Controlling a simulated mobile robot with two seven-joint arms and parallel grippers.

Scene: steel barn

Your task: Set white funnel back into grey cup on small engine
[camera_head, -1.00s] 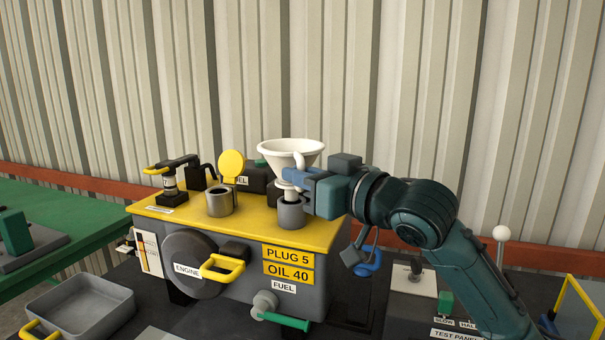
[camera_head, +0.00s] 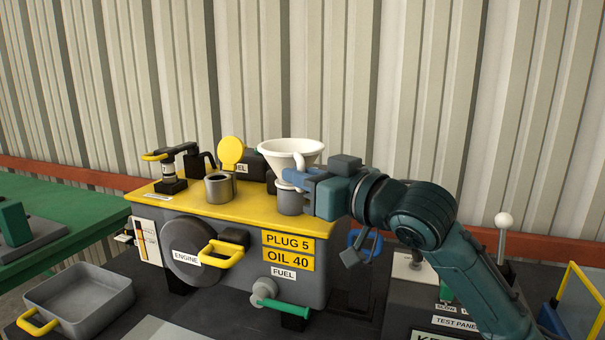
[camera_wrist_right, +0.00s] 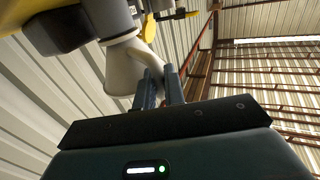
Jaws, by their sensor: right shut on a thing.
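The white funnel (camera_head: 290,148) stands upright, wide end up, over the grey cup (camera_head: 290,205) at the right end of the engine's yellow top (camera_head: 250,200). Its lower end is at the cup's mouth and appears to sit in it, but my fingers partly hide this junction. My right gripper (camera_head: 290,179) is shut on the funnel from the right side, just above the cup. In the right wrist view the fingers (camera_wrist_right: 160,88) are closed on part of the white funnel (camera_wrist_right: 122,75). My left gripper is not in view.
A grey open filler neck (camera_head: 220,187) with a raised yellow lid (camera_head: 231,151) stands left of the cup. A black-and-silver part with a yellow lever (camera_head: 154,156) is farther left. A grey tray (camera_head: 85,300) lies front left. A test panel (camera_head: 455,322) is at the right.

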